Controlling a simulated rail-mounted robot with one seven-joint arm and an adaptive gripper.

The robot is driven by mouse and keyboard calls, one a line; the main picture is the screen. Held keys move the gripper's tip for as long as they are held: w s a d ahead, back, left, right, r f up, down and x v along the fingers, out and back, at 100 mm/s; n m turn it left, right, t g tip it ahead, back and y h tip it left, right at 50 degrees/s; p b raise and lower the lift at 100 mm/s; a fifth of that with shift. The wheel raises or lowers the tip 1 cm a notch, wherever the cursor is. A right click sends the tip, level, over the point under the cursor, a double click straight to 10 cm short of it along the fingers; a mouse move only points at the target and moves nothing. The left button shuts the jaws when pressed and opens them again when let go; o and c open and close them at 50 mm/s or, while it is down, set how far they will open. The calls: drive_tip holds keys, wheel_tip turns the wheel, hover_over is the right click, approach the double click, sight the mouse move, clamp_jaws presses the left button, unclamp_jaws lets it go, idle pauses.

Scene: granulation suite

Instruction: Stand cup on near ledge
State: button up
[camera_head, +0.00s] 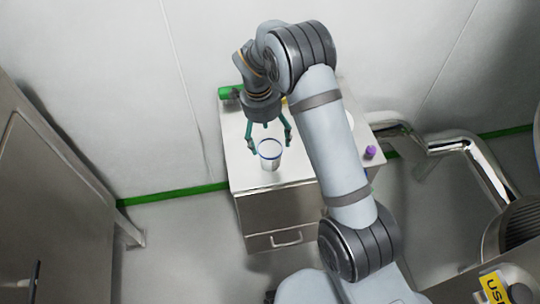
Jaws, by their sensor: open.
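A clear cup (270,156) with a blue rim stands upright on the light top of a metal cabinet (245,177), close to its front edge. My gripper (269,148) points down over the cup with its teal fingers spread. One finger is left of the cup's rim and the other right of it. I cannot tell whether either finger touches the cup.
A green object (230,92) lies at the cabinet's back left. A small purple item (370,152) sits at the right side. Steel pipes (470,155) run at the right, and a tall metal panel (50,210) stands at the left.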

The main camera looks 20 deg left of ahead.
sight(270, 148)
drive_tip(key=f, duration=0.1)
drive_tip(key=f+p, duration=0.1)
drive_tip(key=f, duration=0.1)
drive_tip(key=f+p, duration=0.1)
drive_tip(key=f, duration=0.1)
drive_tip(key=shift+s+d+f, duration=0.1)
drive_tip(key=shift+s+d, duration=0.05)
drive_tip(key=shift+d, duration=0.1)
drive_tip(key=c, duration=1.1)
drive_tip(key=shift+c, duration=0.6)
